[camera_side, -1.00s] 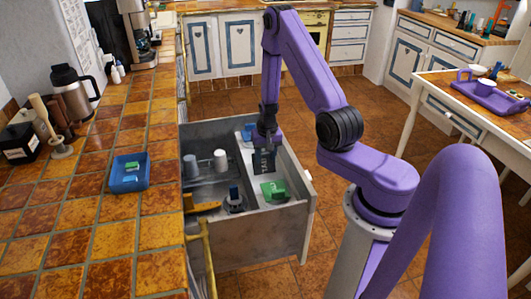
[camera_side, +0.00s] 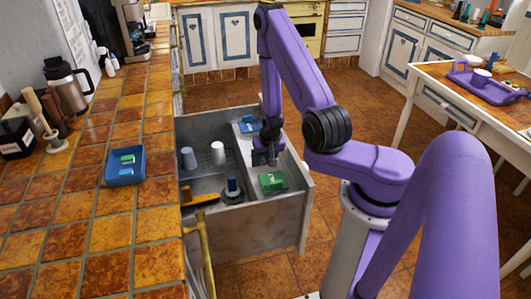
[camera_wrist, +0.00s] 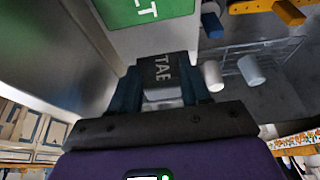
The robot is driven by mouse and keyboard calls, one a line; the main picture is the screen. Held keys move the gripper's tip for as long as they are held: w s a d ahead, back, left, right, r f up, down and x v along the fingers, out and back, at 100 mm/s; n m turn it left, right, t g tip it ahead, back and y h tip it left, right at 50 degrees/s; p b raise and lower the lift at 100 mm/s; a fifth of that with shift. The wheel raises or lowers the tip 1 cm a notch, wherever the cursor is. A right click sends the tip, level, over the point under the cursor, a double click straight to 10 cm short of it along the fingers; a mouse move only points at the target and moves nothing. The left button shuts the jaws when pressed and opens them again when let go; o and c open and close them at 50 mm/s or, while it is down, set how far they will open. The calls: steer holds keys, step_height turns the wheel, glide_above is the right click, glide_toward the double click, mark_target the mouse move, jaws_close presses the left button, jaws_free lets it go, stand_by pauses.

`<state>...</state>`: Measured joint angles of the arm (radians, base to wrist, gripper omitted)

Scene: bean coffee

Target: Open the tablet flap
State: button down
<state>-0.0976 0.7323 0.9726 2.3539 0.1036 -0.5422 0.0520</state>
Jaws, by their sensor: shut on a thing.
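My gripper (camera_side: 266,155) reaches down into the open drawer. A green box (camera_side: 272,182) lies on the drawer's light right-hand part, just in front of the gripper. Its green face (camera_wrist: 150,10) with white letters, cut off by the frame, shows at the top of the wrist view. I cannot tell whether the dark panel is joined to the green box.
The drawer (camera_side: 245,235) has walls close around the gripper. Its left part holds two pale cups (camera_side: 218,152), a yellow item (camera_side: 200,196) and a dark round item (camera_side: 232,192). A blue item (camera_side: 248,126) lies behind the gripper. A blue tray (camera_side: 125,178) stands on the tiled counter.

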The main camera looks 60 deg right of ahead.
steer(key=shift+s+a+f, duration=0.25)
steer(key=shift+s+a, duration=0.1)
stand_by(0.3)
steer(key=c, duration=0.5)
jaws_free()
steer(key=shift+w+d, duration=0.1)
steer(key=shift+r, duration=0.15)
steer(key=shift+a+v, duration=0.1)
steer(key=shift+v, duration=4.2)
steer(key=shift+a+v, duration=0.15)
steer(key=shift+v, duration=4.15)
